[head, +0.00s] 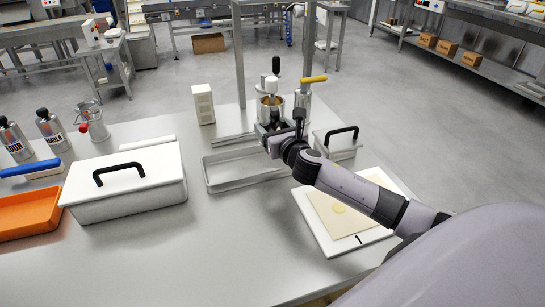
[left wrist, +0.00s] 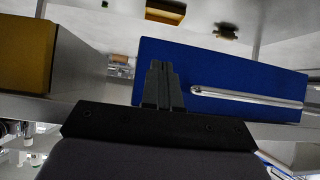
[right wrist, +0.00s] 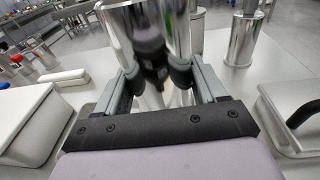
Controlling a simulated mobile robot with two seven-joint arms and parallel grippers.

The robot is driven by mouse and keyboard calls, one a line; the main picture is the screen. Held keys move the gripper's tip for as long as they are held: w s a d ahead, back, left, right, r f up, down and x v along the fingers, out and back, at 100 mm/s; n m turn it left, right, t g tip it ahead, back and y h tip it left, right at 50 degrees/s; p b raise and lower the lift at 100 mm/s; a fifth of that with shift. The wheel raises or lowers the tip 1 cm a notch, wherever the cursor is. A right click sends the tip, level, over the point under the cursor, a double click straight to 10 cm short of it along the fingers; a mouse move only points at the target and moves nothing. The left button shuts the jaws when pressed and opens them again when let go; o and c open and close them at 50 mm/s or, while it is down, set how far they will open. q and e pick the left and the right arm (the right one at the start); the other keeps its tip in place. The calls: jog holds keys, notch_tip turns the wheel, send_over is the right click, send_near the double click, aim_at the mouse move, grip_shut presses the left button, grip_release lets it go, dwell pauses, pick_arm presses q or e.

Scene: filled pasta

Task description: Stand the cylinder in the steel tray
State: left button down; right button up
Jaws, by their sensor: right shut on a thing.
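My right gripper (head: 267,131) is shut on a shiny steel cylinder (right wrist: 182,22), which stands roughly upright between the fingers in the right wrist view. In the head view the gripper hides most of the cylinder (head: 272,113). The shallow, empty steel tray (head: 213,188) lies on the table just left of and in front of this gripper. Whether the cylinder's base touches anything is hidden. My left gripper (left wrist: 163,85) shows only in the left wrist view, its fingers together with nothing between them.
A lidded white box (head: 135,195) stands left of the tray, an orange tray (head: 28,215) beyond it. A small lidded container (head: 336,146) and a white board (head: 315,222) with a dough sheet lie to the right. A yellow-handled tool (head: 313,79) stands behind my gripper. The front middle table is clear.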

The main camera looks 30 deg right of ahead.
notch_tip(320, 180, down, 8)
jog(key=b, duration=0.2)
jog(key=shift+r+b, duration=0.2)
jog(key=shift+b, duration=0.2)
jog(key=shift+f, duration=0.2)
jog(key=o, duration=1)
jog(key=shift+r, duration=0.15)
jog(key=p+v, duration=0.1)
jog(key=v, duration=1)
jog(key=shift+s, duration=0.1)
jog(key=shift+s+a, duration=0.1)
jog(key=shift+s, duration=0.3)
